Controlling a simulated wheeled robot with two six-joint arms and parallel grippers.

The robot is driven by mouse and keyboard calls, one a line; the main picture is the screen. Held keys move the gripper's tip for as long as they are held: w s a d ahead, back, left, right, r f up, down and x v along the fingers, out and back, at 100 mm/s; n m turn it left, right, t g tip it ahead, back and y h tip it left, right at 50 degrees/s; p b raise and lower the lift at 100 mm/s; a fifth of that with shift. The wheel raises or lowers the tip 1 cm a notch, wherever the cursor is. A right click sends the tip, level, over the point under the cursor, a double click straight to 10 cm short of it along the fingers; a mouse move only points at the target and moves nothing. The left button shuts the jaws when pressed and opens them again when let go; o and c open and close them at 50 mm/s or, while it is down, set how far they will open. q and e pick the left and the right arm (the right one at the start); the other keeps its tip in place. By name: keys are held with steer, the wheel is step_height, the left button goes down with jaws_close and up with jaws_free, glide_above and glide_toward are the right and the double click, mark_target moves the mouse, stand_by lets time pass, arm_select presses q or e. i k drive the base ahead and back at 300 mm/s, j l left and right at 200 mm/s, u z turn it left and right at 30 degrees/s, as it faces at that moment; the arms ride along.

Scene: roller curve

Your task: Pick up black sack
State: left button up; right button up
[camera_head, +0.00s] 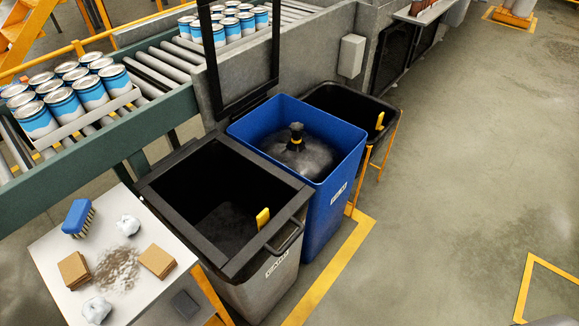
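The black sack (304,156) sits inside the blue bin (337,188). Its gathered neck stands upright near the middle and is tied with a yellow band; the rest of its body is low in the bin, partly hidden by the bin walls. Neither of my grippers is clearly visible in the head view.
A grey bin with a black rim (290,212) stands left of the blue bin, and a black tub (350,100) behind it. A white table (50,255) holds a brush (77,217), blocks and crumpled paper. A roller conveyor (160,70) carries cans. Open floor (470,170) lies right.

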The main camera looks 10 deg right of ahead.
mark_target(299, 150)
steer(key=i+l+u, duration=0.15)
steer(key=u, duration=0.3)
steer(key=l+u, duration=0.45)
steer(key=i+l+u, duration=0.15)
steer(key=l+u, duration=0.15)
steer(key=l, duration=1.05)
steer(key=l+u, duration=0.3)
steer(key=l, duration=1)
